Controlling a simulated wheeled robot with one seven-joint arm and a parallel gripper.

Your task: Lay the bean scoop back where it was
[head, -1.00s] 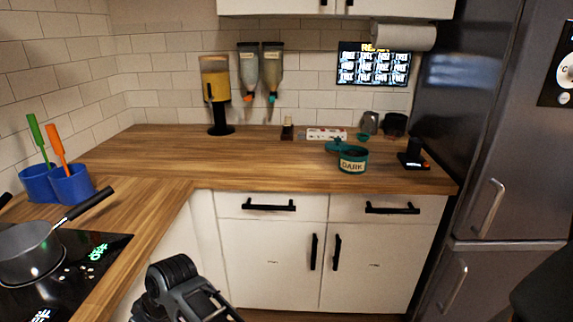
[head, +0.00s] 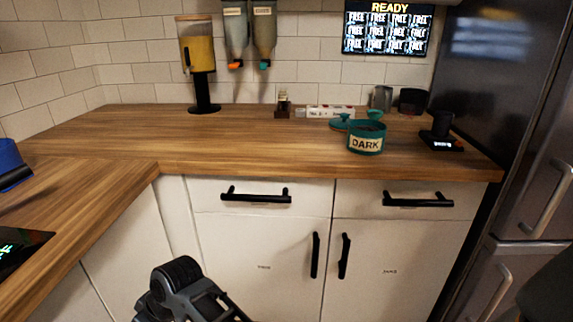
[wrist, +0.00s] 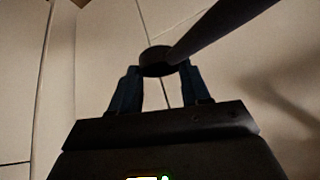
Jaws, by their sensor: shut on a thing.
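My gripper (wrist: 158,72) shows in the wrist view, its two blue-grey fingers shut on a dark, long-handled thing, which I take to be the bean scoop (wrist: 222,27). Its rounded end is between the fingertips and its shaft runs out of the picture at the upper right; the bowl does not show clearly. White cabinet fronts lie behind it. In the head view only part of my arm shows at the bottom; the gripper and scoop are out of sight. The teal DARK canister (head: 367,140) stands open on the wooden counter (head: 250,150), with a teal lid (head: 341,124) behind its left side.
A small black device (head: 441,135) stands right of the canister. A yellow-filled dispenser (head: 198,60) and a small bottle (head: 284,102) stand at the back. Black drawer handles (head: 255,196) stick out below, and a dark fridge (head: 530,140) bounds the right.

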